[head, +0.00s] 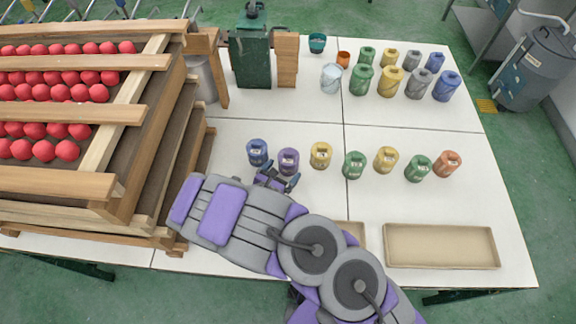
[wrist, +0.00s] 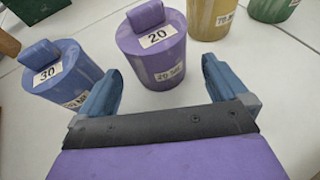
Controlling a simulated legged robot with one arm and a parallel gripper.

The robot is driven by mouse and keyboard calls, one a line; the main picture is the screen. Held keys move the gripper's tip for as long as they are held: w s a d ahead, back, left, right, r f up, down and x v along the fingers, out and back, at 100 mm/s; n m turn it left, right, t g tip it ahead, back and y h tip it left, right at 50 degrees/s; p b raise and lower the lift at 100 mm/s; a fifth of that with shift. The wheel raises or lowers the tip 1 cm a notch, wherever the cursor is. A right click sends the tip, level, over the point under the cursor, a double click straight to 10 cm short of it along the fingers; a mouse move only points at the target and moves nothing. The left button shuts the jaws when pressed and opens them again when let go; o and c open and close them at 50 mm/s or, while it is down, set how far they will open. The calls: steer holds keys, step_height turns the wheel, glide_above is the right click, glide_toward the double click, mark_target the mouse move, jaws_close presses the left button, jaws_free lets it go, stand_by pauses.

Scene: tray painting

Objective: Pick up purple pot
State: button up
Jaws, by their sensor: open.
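The purple pot (head: 288,161) stands upright on the white table in the front row, between a blue pot (head: 257,152) and a yellow pot (head: 320,155). In the wrist view the purple pot (wrist: 152,45) carries labels, the upper one reading 20. My gripper (head: 277,179) is just in front of it, on the near side. In the wrist view my open gripper (wrist: 160,85) has its blue fingers apart and empty, with the purple pot ahead of the gap. The blue pot (wrist: 60,72), marked 30, is close beside the left finger.
Green, yellow and orange pots (head: 447,164) continue the row to the right. More pots stand at the back. A stack of wooden trays (head: 125,190) with red balls is at the left. A beige tray (head: 440,246) lies at front right. The middle strip of table is clear.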

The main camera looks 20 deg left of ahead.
mark_target(283, 169)
steer(key=shift+w+d, duration=0.2)
steer(key=shift+w+d+f, duration=0.1)
steer(key=shift+w+f, duration=0.05)
steer(key=shift+w, duration=0.15)
steer(key=w, duration=0.1)
steer(key=w+f+b, duration=0.1)
steer(key=w, duration=0.1)
steer(key=shift+w+a+f+b, duration=0.1)
steer(key=shift+a+f+b, duration=0.15)
steer(key=shift+b, duration=0.1)
steer(key=shift+w+d+f, duration=0.1)
steer(key=shift+w, duration=0.35)
steer(key=shift+d+r, duration=0.2)
steer(key=shift+d, duration=0.25)
steer(key=shift+c, duration=0.5)
steer(key=shift+a+f, duration=0.1)
steer(key=shift+a, duration=0.25)
steer(key=c, duration=0.7)
steer(key=shift+d, duration=0.15)
steer(key=c, duration=0.5)
